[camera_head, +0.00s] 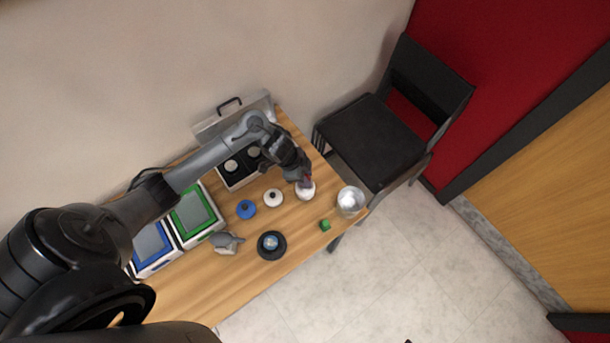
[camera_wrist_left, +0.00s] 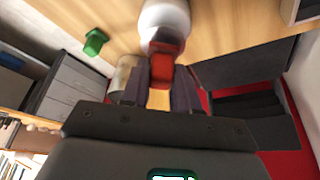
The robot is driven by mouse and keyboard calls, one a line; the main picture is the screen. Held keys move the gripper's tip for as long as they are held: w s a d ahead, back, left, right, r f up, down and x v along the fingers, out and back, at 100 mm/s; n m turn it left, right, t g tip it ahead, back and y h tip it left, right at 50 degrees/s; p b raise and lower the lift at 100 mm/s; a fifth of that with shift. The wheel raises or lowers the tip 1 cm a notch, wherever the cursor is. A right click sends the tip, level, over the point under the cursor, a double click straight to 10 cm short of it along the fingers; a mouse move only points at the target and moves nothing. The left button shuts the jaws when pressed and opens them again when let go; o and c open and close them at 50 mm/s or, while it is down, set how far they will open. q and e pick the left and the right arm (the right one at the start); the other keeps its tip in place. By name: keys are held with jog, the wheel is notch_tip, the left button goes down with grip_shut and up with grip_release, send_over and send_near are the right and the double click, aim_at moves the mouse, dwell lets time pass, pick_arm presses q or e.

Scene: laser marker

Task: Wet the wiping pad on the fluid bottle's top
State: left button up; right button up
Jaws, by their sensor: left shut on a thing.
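My left gripper (camera_head: 303,180) is shut on a small red block, which I take to be the wiping pad (camera_wrist_left: 166,68). The pad also shows as a reddish patch in the head view, at the fingertips. A white, rounded bottle (camera_wrist_left: 165,18) is right at the pad in the left wrist view; it also shows in the head view (camera_head: 306,192), partly under the gripper. The pad overlaps the bottle's top end, and I cannot tell whether they touch. My right gripper is not in view.
On the wooden table are a white pot with a dark top (camera_head: 273,198), a blue one (camera_head: 246,209), a metal cup (camera_head: 350,201), a green block (camera_head: 325,225), a black dish (camera_head: 264,252), a grey object (camera_head: 226,242), and blue and green trays (camera_head: 193,214). A chair (camera_head: 372,142) stands beyond.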

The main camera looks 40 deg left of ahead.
pick_arm(q)
jog(key=shift+f, duration=0.4)
jog(key=shift+f+b, duration=0.45)
dwell(0.6)
jog(key=shift+r, duration=0.1)
dwell(0.4)
jog(key=shift+r+p, duration=0.7)
jog(key=shift+p, duration=0.2)
notch_tip(320, 180, up, 6)
jog(key=p, duration=0.6)
jog(key=shift+f, duration=0.25)
